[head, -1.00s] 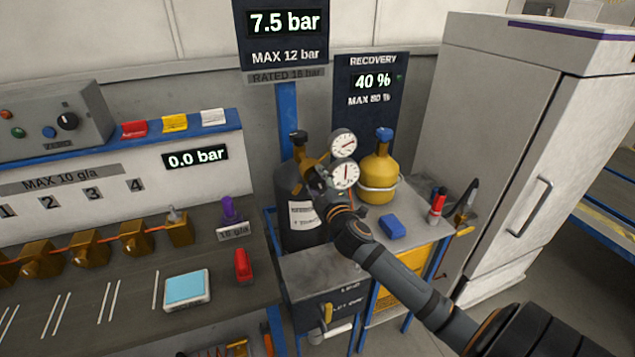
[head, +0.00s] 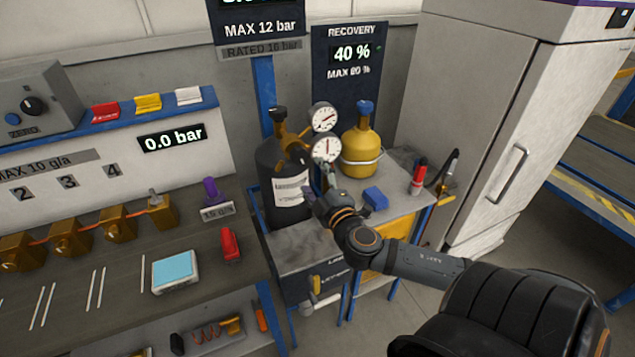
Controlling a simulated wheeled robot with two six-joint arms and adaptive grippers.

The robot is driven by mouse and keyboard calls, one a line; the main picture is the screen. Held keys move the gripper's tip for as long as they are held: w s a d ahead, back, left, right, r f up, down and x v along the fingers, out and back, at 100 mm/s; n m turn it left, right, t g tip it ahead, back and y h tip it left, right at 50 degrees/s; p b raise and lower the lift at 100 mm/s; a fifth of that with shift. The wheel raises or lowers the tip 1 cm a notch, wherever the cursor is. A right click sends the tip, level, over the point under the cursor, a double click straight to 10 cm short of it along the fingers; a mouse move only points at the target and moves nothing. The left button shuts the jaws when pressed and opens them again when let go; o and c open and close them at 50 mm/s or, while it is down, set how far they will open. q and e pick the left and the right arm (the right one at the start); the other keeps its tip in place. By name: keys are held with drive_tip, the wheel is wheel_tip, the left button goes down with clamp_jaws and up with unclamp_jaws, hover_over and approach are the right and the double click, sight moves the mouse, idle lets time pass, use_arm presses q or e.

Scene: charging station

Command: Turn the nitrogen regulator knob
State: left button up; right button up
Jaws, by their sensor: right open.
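The dark nitrogen cylinder (head: 280,170) stands upright behind the small grey cabinet, with a white label on its front. Its brass regulator (head: 291,143) carries two round white gauges, an upper gauge (head: 323,117) and a lower gauge (head: 326,149). The regulator knob cannot be made out clearly among the brass parts. My right gripper (head: 320,181) is open and empty. In the picture it is just below the lower gauge and in front of the cylinder's right side, apart from the regulator. My left gripper is not in view.
A yellow recovery cylinder (head: 361,150), a blue block (head: 375,198) and a red bottle (head: 418,178) stand right of my gripper. A bench (head: 120,275) with brass valves is at left. A tall grey cabinet (head: 480,120) stands at right.

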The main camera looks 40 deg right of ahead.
drive_tip(key=shift+v, duration=1.05)
drive_tip(key=shift+f, duration=0.1)
